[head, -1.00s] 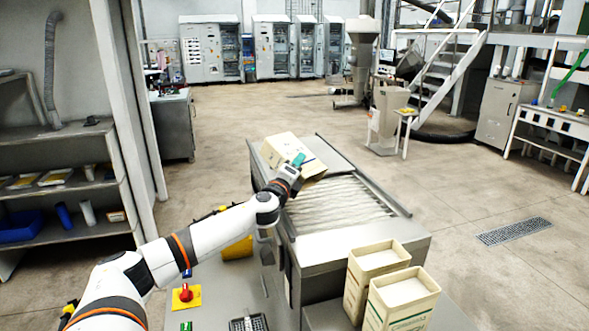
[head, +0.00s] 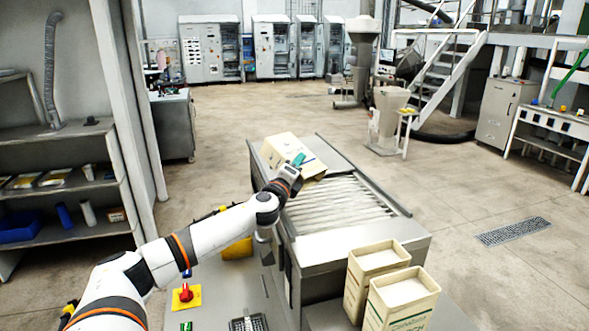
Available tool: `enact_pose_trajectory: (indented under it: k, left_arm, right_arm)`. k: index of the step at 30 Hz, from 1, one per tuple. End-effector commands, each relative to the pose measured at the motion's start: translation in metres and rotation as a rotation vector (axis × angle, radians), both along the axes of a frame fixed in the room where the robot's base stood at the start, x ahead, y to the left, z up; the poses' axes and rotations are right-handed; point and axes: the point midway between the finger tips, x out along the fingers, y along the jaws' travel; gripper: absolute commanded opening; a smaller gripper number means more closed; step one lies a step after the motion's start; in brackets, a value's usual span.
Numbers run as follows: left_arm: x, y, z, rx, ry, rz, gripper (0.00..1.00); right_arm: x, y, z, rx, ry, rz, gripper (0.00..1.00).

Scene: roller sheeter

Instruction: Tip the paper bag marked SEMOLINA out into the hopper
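My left gripper (head: 298,163) is shut on a cream paper bag (head: 283,147). It holds the bag strongly tilted over the far end of the steel machine. The bag's label is turned away or too small to read, and its mouth is hard to make out. A tan patch shows at its lower right edge; I cannot tell whether this is the bag or its contents. Below and in front of the bag lies the machine's open top, the likely hopper (head: 340,208), with pale ridged strips across it. My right gripper is not in view.
A red knob on a yellow plate (head: 186,297) is beside my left arm.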

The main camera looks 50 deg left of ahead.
Motion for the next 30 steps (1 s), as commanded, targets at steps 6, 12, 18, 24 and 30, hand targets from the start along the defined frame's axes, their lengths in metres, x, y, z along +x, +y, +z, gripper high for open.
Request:
enact_pose_trajectory:
  k: [6,12,18,24,30]
  left_arm:
    - [0.0,0.0,0.0,0.0,0.0,0.0,0.0]
    - [0.0,0.0,0.0,0.0,0.0,0.0,0.0]
    - [0.0,0.0,0.004,0.0,-0.001,0.0,0.0]
    - [0.0,0.0,0.014,-0.001,0.0,0.0,0.0]
    - [0.0,0.0,0.011,0.0,0.0,0.0,0.0]
  right_arm:
    - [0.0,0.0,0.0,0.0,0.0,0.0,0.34]
    - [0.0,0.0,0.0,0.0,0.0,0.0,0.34]
    - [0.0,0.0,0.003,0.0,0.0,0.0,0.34]
    - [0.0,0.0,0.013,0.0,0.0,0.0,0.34]
    - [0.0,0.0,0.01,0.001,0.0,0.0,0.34]
